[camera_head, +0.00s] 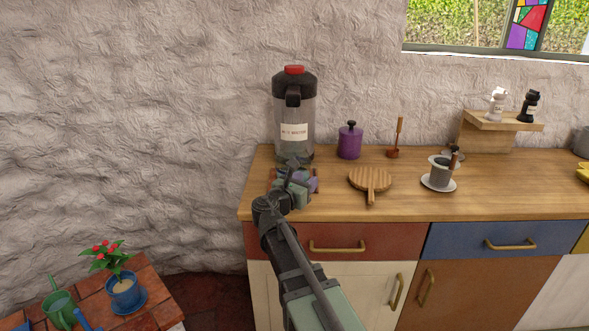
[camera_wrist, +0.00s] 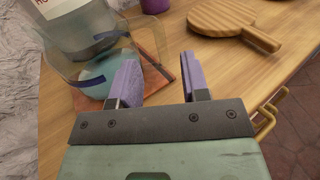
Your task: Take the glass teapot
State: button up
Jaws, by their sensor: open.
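A clear glass vessel that looks like the glass teapot (camera_wrist: 90,74) shows in the upper left of the wrist view, over a red-brown tile (camera_wrist: 163,94). A teal round shape shows through the glass. My gripper (camera_wrist: 158,76) is open, with its two purple-faced fingers apart and nothing seen held between them. The left finger overlaps the right side of the glass; I cannot tell whether they touch. In the head view my gripper (camera_head: 303,181) is over the counter's left end and hides most of the teapot.
A tall hot water dispenser (camera_head: 294,112) stands behind my gripper. A purple jar (camera_head: 349,142) and a round wooden board (camera_head: 370,180) are to its right. Farther right are a grey cup (camera_head: 440,174) on a saucer and a wooden shelf (camera_head: 503,122). The counter front (camera_head: 420,207) is clear.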

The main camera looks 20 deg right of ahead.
jog(key=x, duration=0.5)
jog(key=shift+d+f, duration=0.1)
grip_shut()
